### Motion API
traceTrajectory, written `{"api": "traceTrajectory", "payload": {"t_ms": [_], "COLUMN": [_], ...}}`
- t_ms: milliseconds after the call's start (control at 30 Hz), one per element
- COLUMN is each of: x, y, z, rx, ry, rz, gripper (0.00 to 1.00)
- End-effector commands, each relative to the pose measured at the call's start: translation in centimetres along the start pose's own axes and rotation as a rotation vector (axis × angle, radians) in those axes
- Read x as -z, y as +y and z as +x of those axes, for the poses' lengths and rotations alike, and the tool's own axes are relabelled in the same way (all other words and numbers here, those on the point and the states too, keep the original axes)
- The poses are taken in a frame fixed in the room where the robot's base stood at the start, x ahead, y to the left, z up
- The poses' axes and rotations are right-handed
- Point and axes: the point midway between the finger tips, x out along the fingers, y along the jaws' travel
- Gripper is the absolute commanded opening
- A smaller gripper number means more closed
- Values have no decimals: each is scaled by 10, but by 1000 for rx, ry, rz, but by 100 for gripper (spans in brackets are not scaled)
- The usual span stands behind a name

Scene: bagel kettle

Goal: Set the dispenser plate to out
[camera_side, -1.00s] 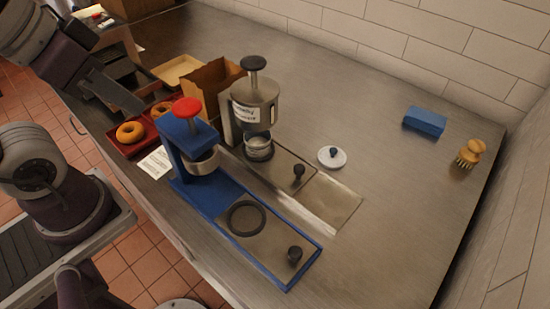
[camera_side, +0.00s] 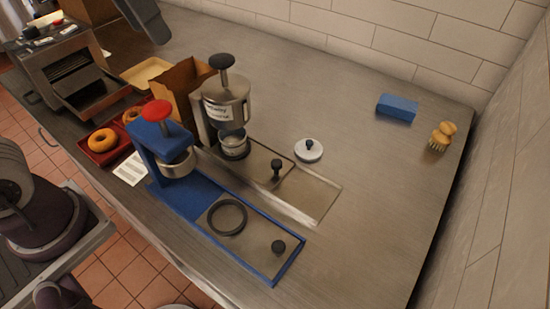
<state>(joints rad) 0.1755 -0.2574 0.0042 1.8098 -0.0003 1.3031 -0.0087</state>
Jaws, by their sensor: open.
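The steel dispenser (camera_side: 226,101) with a white label and a black knob on top stands mid-counter. Its plate (camera_side: 257,159) is a flat steel slide with a black knob (camera_side: 277,168). A small clear cup (camera_side: 234,145) sits under the dispenser's spout, at the plate's inner end. Bare steel track (camera_side: 312,195) shows beyond the plate's outer end, to the lower right. My gripper's fingers are not in view; only a dark part of my arm shows at the top edge, apart from the dispenser.
A blue press (camera_side: 160,145) with a red knob stands in front, its ringed plate (camera_side: 252,240) clear of the press head. A white lid (camera_side: 309,150) lies right of the dispenser. Bagels in a red tray (camera_side: 104,157) and a cardboard box (camera_side: 183,87) are left. The right counter is mostly clear.

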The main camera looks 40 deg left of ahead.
Motion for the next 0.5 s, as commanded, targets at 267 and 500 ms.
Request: {"api": "traceTrajectory", "payload": {"t_ms": [267,500], "x": [71,104], "y": [42,79], "z": [30,66], "rx": [-25,-30], "ry": [-149,-245], "rz": [118,195], "gripper": [42,42]}}
